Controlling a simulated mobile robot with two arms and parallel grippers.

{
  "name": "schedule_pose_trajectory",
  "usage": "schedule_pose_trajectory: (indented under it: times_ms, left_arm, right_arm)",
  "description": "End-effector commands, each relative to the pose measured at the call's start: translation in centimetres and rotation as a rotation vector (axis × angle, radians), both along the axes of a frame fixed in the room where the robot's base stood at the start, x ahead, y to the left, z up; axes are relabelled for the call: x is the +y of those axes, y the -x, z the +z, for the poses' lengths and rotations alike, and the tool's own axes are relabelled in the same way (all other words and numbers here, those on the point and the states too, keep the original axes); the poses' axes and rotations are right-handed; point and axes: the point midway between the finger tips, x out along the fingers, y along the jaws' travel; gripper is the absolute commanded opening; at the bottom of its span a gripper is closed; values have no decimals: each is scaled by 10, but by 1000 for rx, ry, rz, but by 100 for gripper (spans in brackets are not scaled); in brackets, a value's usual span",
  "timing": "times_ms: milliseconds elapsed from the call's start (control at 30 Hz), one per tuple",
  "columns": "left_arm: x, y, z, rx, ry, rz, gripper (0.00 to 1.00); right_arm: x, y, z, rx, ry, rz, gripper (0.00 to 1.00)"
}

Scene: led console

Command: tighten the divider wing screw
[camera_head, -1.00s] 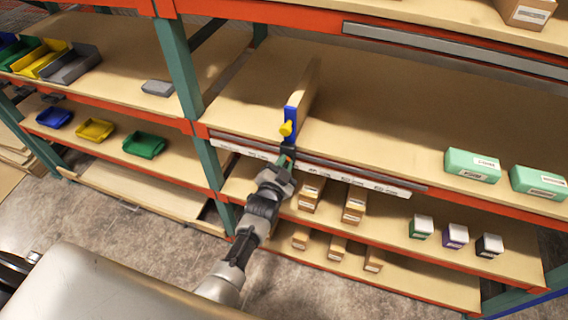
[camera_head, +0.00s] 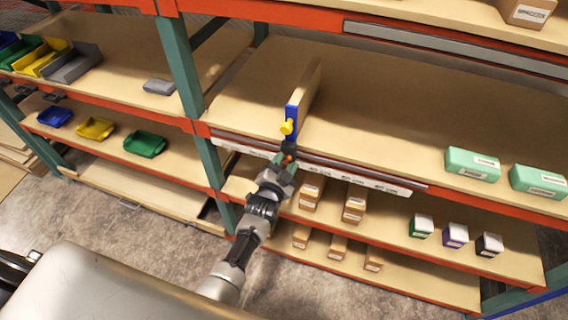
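The yellow wing screw (camera_head: 287,127) sits on the blue bracket (camera_head: 292,113) at the front end of the upright wooden divider (camera_head: 307,88). The divider stands on the middle shelf, at the shelf's front edge. My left gripper (camera_head: 288,150) is just below the wing screw, in front of the shelf's front rail, and looks apart from the screw. Its fingers are small and dark here, and whether they are open or shut does not show clearly. My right gripper is not in view.
A white label strip (camera_head: 350,176) runs along the shelf front beside my gripper. Green boxes (camera_head: 472,165) stand on the right of the middle shelf. Small brown boxes (camera_head: 354,205) stand on the shelf below. A green upright post (camera_head: 180,70) is to the left.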

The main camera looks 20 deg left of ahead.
Motion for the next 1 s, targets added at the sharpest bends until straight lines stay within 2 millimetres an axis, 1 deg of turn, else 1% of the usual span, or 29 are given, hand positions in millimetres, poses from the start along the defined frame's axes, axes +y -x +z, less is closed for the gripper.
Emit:
schedule_pose_trajectory:
  times_ms: [167, 267, 367, 600, 700, 833, 1000]
  left_arm:
    - [0, 2, 1, -3, 0, 0, 39]
    - [1, 12, 0, -3, 0, 0, 39]
    - [1, 29, -1, -2, 0, 1, 39]
    - [3, 79, -2, 0, 0, 0, 39]
    - [3, 94, -1, -1, 0, 1, 39]
    - [4, 106, 0, -1, 0, 1, 39]
    - [4, 109, 1, -1, 0, 0, 39]
  right_arm:
    - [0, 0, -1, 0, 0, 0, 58]
    - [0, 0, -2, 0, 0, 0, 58]
    - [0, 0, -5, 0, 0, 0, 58]
    - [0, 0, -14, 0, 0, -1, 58]
    - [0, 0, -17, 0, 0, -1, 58]
    - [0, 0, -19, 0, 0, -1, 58]
    - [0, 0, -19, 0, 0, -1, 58]
